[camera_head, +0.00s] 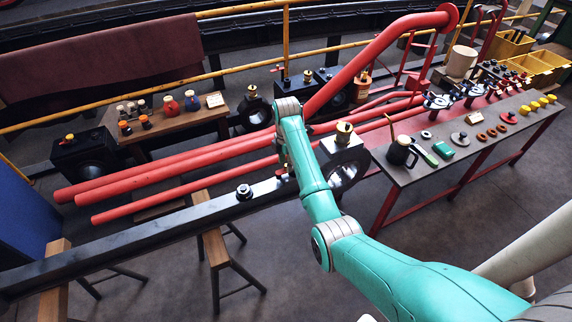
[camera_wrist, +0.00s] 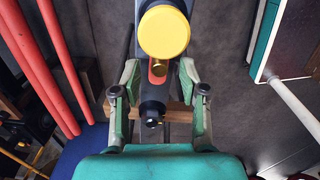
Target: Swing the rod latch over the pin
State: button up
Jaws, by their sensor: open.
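In the wrist view my gripper (camera_wrist: 159,68) is open, its two green fingers on either side of a narrow red piece (camera_wrist: 158,78) with a small brass part, likely the rod latch. A round yellow knob (camera_wrist: 164,32) lies just beyond the fingertips and covers part of it. I cannot tell whether the fingers touch anything. A dark round fitting with a shiny tip (camera_wrist: 152,121), perhaps the pin, shows nearer the palm. In the head view a similar dark fitting (camera_head: 244,192) stands on the long dark rod (camera_head: 150,232). My arm hides most of the latch area there.
Long red rods (camera_head: 170,177) run behind the dark rod. Wooden trestles (camera_head: 215,247) support it. A parts bench (camera_head: 410,175) stands to the right, and a small wooden table (camera_head: 205,116) stands behind left.

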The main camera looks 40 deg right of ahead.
notch_tip(320, 180, up, 6)
jog(key=shift+r, duration=0.1)
dwell(0.7)
